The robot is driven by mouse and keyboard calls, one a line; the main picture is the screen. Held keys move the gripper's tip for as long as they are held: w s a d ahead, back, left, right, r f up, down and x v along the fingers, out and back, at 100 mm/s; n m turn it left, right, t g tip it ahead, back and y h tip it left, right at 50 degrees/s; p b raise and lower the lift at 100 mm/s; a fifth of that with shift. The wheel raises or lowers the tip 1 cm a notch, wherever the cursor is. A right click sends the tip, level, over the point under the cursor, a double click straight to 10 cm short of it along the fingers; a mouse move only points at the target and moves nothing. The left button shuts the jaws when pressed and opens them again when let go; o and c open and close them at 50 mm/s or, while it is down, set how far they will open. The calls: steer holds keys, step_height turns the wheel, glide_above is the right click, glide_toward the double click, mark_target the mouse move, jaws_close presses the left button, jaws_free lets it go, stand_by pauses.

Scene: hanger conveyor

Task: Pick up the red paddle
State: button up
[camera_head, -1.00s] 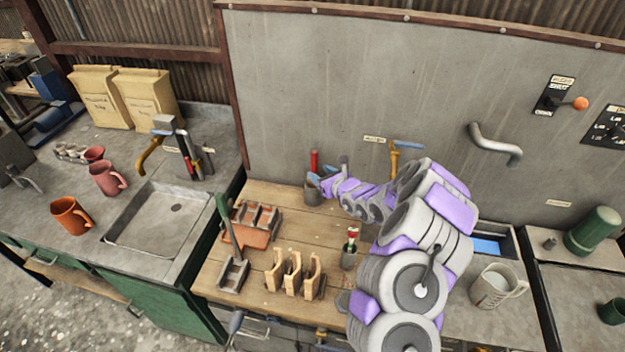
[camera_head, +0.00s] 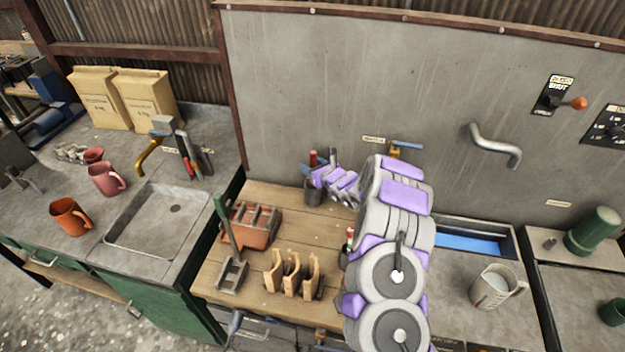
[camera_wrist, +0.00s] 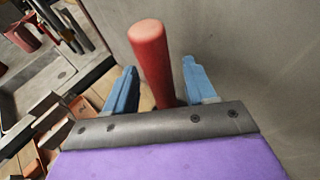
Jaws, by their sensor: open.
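The red paddle (camera_head: 313,155) stands in a dark grey cup (camera_head: 313,196) near the back wall; only its upper red part shows. In the wrist view the rounded red handle (camera_wrist: 153,62) rises between my two blue fingers, with a gap on each side. My gripper (camera_head: 320,166) is open over the cup, also seen in the wrist view (camera_wrist: 158,72). The paddle's lower end is hidden by the cup and my gripper.
A red-topped item (camera_head: 349,236) is partly hidden by my arm. The grey wall (camera_head: 290,90) is close behind.

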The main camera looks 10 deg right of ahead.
steer(key=shift+d, duration=0.1)
steer(key=shift+d, duration=0.1)
steer(key=c, duration=0.4)
jaws_close()
steer(key=shift+r, duration=0.15)
